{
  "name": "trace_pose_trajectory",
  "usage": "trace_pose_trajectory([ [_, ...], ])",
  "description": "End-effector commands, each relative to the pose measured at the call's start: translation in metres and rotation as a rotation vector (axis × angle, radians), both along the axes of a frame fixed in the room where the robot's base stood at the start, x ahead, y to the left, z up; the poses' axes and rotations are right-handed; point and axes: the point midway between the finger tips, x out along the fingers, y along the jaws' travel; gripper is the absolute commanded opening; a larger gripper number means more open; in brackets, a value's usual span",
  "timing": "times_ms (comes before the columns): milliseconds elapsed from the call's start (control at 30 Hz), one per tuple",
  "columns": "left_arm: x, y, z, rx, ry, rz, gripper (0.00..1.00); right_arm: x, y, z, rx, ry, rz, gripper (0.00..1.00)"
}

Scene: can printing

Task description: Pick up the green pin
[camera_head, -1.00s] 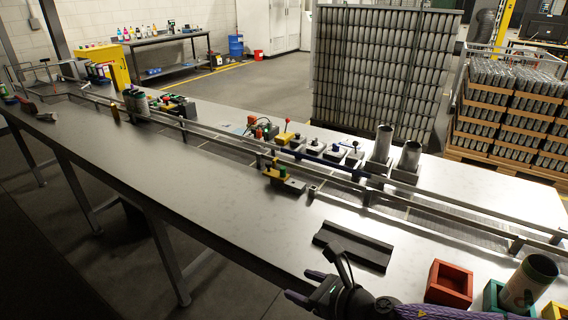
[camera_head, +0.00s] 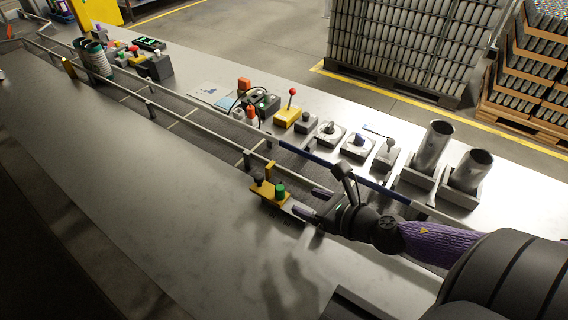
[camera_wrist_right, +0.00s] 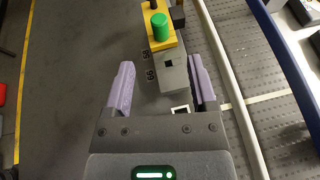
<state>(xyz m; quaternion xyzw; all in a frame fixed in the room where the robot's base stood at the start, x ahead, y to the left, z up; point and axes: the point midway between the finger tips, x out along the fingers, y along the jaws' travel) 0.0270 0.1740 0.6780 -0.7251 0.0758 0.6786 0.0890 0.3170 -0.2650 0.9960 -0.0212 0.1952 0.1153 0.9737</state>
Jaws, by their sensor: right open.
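The green pin (camera_head: 280,190) stands upright in a small yellow block at the near edge of the conveyor. A dark knob stands beside it on the yellow block (camera_head: 266,193). In the right wrist view the green pin (camera_wrist_right: 160,27) is at the top, beyond the fingertips. My right gripper (camera_head: 308,202) is just to the right of the pin, open and empty. In the right wrist view its purple fingers (camera_wrist_right: 161,80) straddle a grey block (camera_wrist_right: 173,72) with a square hole, which adjoins the yellow block. My left gripper is not in view.
The conveyor rail (camera_head: 213,127) runs behind the yellow block. Beyond it are a red-knobbed lever (camera_head: 291,98), several switch boxes and two metal cylinders (camera_head: 433,146). The table (camera_head: 150,190) to the left and in front is clear.

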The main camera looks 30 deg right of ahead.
Motion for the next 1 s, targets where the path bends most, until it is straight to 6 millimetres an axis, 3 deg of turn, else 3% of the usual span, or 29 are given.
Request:
trace_pose_trajectory([
  [633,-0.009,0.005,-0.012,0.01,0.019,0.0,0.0,0.083,0.016,-0.036,0.002,-0.003,-0.002,0.73],
  [900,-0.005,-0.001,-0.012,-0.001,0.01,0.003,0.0,0.089,0.018,-0.039,-0.001,0.001,0.0,0.73],
  [933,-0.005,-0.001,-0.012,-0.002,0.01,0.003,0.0,0.089,0.018,-0.039,-0.001,0.001,0.0,0.71],
  [1000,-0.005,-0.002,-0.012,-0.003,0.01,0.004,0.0,0.089,0.018,-0.039,-0.001,0.001,0.0,0.56],
])
